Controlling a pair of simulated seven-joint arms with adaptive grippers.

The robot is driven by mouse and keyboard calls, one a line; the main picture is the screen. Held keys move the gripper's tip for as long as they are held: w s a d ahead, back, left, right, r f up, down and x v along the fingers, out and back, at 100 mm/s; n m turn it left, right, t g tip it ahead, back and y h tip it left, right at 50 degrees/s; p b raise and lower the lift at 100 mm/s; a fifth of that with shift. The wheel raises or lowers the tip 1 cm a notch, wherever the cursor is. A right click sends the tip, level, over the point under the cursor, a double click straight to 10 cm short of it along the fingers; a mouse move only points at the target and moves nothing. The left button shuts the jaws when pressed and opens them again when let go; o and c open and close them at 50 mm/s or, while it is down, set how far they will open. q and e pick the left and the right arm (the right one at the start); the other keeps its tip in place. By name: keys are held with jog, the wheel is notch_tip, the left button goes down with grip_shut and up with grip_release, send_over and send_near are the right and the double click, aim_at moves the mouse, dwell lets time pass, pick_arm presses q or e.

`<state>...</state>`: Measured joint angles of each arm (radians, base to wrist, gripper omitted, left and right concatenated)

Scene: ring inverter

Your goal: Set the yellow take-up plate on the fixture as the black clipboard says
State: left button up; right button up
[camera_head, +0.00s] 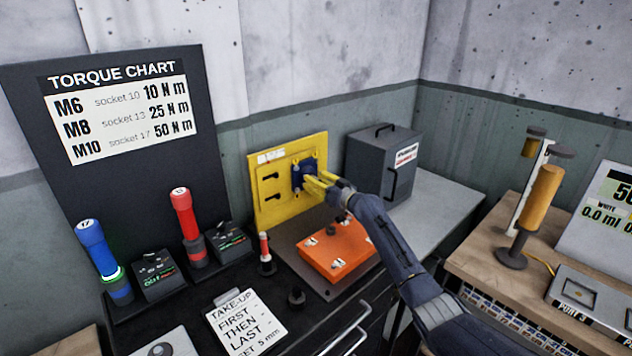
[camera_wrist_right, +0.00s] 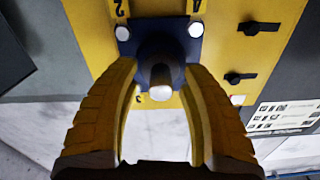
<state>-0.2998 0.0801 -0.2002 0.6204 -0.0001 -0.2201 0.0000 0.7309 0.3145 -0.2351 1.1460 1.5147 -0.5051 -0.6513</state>
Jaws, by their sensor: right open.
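My right gripper (camera_head: 318,181) is open at the block. In the wrist view its yellow fingers (camera_wrist_right: 160,76) flank a pale round shaft end without visibly closing on it. The black clipboard (camera_head: 246,325) lies at the front, reading "TAKE-UP FIRST THEN LAST" and "SET 5 mm". My left gripper is out of view.
An orange block (camera_head: 338,250) lies on a dark base before the plate, under my right arm. A dark grey box (camera_head: 384,163) stands right of the plate. Blue (camera_head: 97,250) and red (camera_head: 185,213) tools stand left, under a torque chart (camera_head: 120,110).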

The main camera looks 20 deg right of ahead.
jog(key=shift+s, duration=0.1)
jog(key=v, duration=1.2)
dwell(0.4)
